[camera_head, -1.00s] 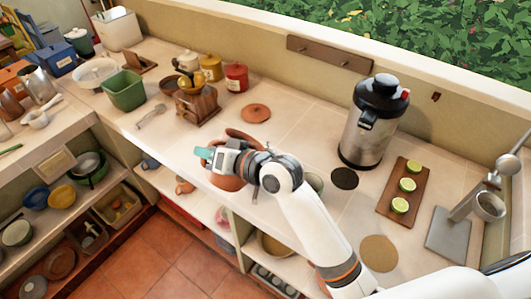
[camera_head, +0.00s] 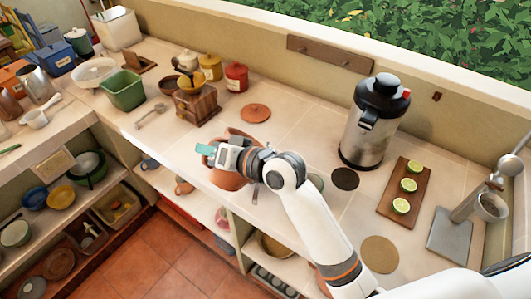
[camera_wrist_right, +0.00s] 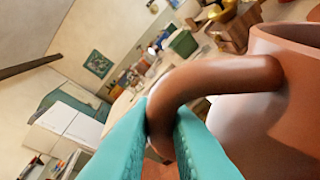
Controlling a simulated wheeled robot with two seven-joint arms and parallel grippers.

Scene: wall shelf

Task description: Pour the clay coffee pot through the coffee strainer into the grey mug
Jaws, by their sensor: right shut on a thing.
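The clay coffee pot (camera_head: 226,181) is a reddish-brown vessel near the counter's front edge, partly hidden by my right gripper (camera_head: 205,150). In the right wrist view, my teal fingers (camera_wrist_right: 163,125) are shut on its curved handle (camera_wrist_right: 215,76), with the pot's wall (camera_wrist_right: 285,110) at the right. I cannot tell whether its base touches the counter. A greyish rounded rim (camera_head: 316,181) shows behind my right arm; it may be the grey mug, mostly hidden. I cannot make out the coffee strainer clearly. My left gripper is out of view.
A round clay lid (camera_head: 255,113) lies behind the pot. A steel urn (camera_head: 366,135), a dark disc (camera_head: 345,179), a board with limes (camera_head: 405,190) and a metal press (camera_head: 450,235) stand to the right. A wooden grinder (camera_head: 197,106) stands back left.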

